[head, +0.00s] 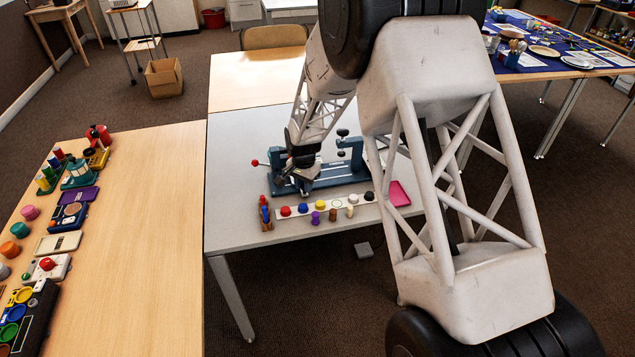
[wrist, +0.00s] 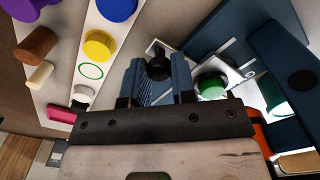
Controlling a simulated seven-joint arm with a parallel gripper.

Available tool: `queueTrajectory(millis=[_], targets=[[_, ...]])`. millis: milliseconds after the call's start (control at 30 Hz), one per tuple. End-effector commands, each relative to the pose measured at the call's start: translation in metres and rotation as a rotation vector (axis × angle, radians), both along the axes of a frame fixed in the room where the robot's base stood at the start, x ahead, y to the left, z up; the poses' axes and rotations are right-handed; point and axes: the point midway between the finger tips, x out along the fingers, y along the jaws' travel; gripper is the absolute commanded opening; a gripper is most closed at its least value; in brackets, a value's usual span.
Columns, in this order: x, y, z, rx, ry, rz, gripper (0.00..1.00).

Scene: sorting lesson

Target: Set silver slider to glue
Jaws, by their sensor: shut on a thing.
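The blue frame (head: 345,174) stands on the grey table, with my gripper (head: 303,184) low at its left part. In the wrist view my gripper (wrist: 160,84) has its two blue fingers on either side of a dark round knob (wrist: 158,66) and is shut on it. The knob stands over a pale, silvery plate and seems to be the silver slider's handle. The fingers hide part of it. A green round knob (wrist: 212,87) is just right of the fingers. I cannot read any glue label or tell the slider's setting.
A white strip with coloured discs, among them a yellow one (head: 320,205), lies in front of the frame, with small pegs before it. A pink tray (head: 399,193) is at its right end. A wooden table (head: 150,215) with several devices stands left.

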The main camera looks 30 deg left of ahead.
Motion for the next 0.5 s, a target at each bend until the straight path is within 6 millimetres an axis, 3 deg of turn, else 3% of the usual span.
queueTrajectory(millis=[167, 500], targets=[[-0.015, 0.015, 0.001, 0.001, -0.001, 0.001, 0.0], [-0.018, 0.019, 0.001, 0.002, -0.001, 0.001, 0.0]])
